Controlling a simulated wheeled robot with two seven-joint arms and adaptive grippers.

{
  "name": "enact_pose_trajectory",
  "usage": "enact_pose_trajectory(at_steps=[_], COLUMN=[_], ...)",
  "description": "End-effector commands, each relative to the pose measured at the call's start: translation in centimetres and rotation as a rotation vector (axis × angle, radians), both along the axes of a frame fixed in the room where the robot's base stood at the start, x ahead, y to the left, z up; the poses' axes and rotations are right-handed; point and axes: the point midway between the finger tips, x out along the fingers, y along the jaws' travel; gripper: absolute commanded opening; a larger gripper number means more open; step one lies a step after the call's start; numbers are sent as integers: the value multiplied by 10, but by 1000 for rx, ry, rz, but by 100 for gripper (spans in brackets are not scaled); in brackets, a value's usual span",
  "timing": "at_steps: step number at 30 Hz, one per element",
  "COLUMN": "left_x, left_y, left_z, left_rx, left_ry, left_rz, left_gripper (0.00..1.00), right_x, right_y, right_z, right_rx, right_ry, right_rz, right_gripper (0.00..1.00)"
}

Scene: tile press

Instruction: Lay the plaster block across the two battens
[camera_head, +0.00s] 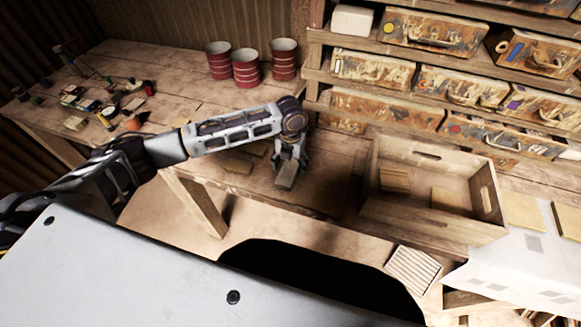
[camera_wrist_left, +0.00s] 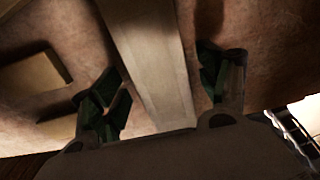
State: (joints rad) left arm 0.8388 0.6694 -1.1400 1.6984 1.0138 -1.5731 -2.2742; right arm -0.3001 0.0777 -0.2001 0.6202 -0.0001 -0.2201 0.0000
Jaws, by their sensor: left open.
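My left gripper (camera_head: 287,172) is low over the workbench, left of the wooden crate, pointing down. Its dark green fingers (camera_wrist_left: 165,82) are open in the left wrist view. A long, pale grey block (camera_wrist_left: 152,55) runs between them, with a gap to the right finger; I cannot tell whether the left finger touches it. The grey block also shows at the gripper in the head view (camera_head: 286,177); it looks like the plaster block. Flat tan pieces (camera_head: 238,165) lie just left of the gripper, also in the wrist view (camera_wrist_left: 33,76). I cannot identify the two battens for certain. My right gripper is out of view.
The crate (camera_head: 487,225) holds two tan pieces (camera_head: 394,179). Shelves with worn drawers (camera_head: 433,33) and a white block (camera_head: 352,20) stand behind. Three red cans (camera_head: 246,68) and small clutter (camera_head: 100,100) are at the back left. A ribbed pale piece (camera_head: 413,266) is at the front right.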

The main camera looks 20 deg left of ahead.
Motion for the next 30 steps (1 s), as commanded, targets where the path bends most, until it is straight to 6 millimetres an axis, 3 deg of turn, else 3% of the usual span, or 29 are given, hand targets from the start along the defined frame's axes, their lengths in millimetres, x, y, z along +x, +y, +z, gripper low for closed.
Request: enact_pose_trajectory(at_steps=[14, 27, 30], left_x=[0, 0, 1], left_y=[0, 0, 0], left_z=[-1, -1, 0], left_rx=[-1, -1, -1], left_ry=[-1, -1, -2], left_rz=[0, 0, 0], left_gripper=[75, 19, 12], right_x=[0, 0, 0], right_y=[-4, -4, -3], right_z=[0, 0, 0], right_rx=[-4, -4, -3], right_ry=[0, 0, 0], right_rz=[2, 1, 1], right_gripper=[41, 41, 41])
